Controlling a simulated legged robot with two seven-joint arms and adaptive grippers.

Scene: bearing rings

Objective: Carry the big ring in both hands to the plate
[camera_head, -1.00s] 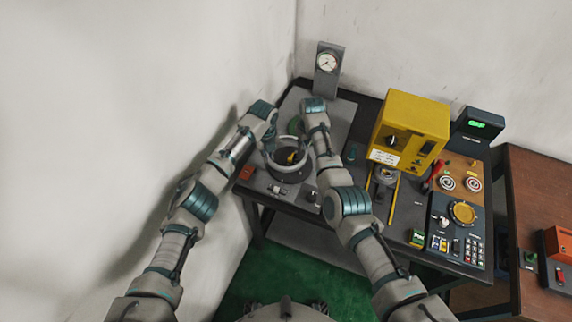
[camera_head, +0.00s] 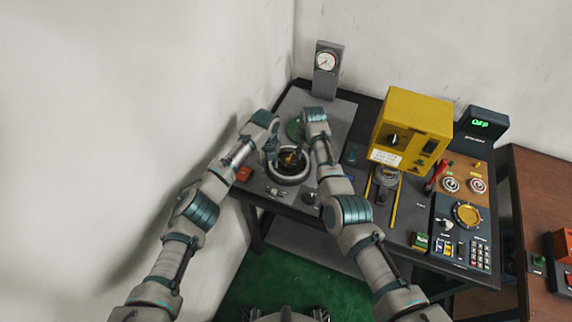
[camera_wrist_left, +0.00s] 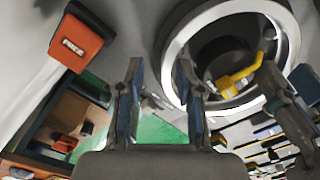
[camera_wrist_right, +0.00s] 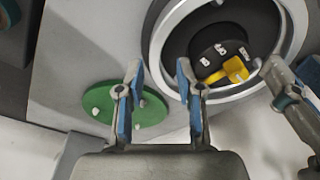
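The big ring (camera_head: 290,180) is pale metal. It lies around a dark round fixture with a yellow knob (camera_head: 289,160), between my two hands. The ring also shows in both wrist views (camera_wrist_left: 176,52) (camera_wrist_right: 160,50). My left gripper (camera_wrist_left: 158,95) is open, its fingers apart beside the ring's rim. My right gripper (camera_wrist_right: 157,90) is open at the other side, its fingers near the rim. Whether any finger touches the ring is unclear. The green plate (camera_head: 294,129) lies behind the ring; it has pale pegs in the right wrist view (camera_wrist_right: 122,112).
An orange-red box (camera_head: 244,174) stands left of the ring. A gauge stand (camera_head: 326,70) is at the back. A yellow machine (camera_head: 412,125) and a control panel (camera_head: 460,230) fill the table's right side. The wall is close on the left.

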